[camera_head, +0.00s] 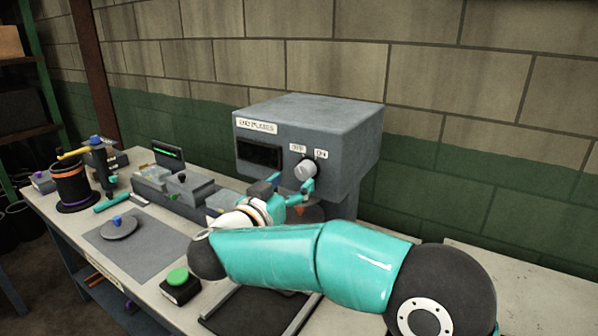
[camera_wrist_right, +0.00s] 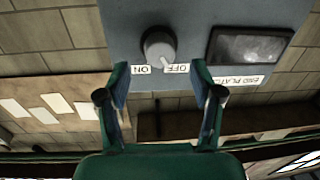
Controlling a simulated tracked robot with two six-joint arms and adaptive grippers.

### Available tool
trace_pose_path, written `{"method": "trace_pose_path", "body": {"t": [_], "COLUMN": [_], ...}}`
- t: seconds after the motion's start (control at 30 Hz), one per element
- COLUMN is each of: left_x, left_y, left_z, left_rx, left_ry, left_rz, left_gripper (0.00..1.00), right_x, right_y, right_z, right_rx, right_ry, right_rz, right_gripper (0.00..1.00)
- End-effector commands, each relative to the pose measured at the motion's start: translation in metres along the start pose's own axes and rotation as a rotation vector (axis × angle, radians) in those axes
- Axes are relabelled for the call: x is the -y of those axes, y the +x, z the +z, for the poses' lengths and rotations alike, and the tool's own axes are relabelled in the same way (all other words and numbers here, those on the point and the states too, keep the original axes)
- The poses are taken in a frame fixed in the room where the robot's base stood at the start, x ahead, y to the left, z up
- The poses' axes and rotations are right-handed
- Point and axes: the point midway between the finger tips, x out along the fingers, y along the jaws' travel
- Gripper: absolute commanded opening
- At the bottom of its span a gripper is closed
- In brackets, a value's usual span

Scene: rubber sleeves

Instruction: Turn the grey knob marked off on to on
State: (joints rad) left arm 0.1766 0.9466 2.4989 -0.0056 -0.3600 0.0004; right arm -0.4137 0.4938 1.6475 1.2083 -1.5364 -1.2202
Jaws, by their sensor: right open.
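The grey knob (camera_head: 305,169) sits on the front of a grey machine box (camera_head: 320,112), below the small OFF and ON labels. In the right wrist view, which shows the panel upside down, the knob (camera_wrist_right: 158,46) has a pale pointer mark towards the OFF label. My right gripper (camera_head: 289,189) is just in front of and below the knob. In the right wrist view its two fingers (camera_wrist_right: 160,76) are spread, with nothing between them. The knob appears beyond the fingertips, apart from them. My left gripper is not in view.
A dark window (camera_head: 259,155) sits left of the knob under the END PLATES label. The workbench (camera_head: 72,222) carries a green push button (camera_head: 177,277), a grey mat (camera_head: 150,262) with a blue-knobbed disc, and a black-and-orange spool (camera_head: 72,188). A block wall stands behind.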

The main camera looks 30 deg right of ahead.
Motion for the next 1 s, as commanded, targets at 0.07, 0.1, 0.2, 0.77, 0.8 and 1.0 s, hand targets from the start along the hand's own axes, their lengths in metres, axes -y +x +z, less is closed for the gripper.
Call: {"method": "trace_pose_path", "body": {"t": [0.07, 0.1, 0.2, 0.77, 0.8, 1.0], "left_x": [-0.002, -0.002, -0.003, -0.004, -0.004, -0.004], "left_y": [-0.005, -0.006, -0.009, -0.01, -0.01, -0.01], "left_z": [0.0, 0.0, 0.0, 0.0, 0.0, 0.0], "left_rx": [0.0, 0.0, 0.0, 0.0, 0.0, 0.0], "left_ry": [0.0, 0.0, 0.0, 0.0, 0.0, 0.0], "left_rz": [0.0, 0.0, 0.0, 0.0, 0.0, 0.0], "left_gripper": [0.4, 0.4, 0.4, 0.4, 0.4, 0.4], "right_x": [-0.001, -0.001, -0.001, -0.001, -0.001, -0.002], "right_y": [0.016, 0.022, 0.034, 0.046, 0.046, 0.046], "right_z": [-0.002, -0.001, -0.001, 0.0, 0.0, 0.0], "right_rx": [0.0, 0.001, 0.0, 0.0, 0.0, 0.0], "right_ry": [-0.001, -0.002, 0.0, 0.0, 0.0, 0.0], "right_rz": [0.003, 0.003, 0.002, 0.001, 0.001, 0.003], "right_gripper": [0.66, 0.66, 0.66, 0.51, 0.45, 0.11]}}
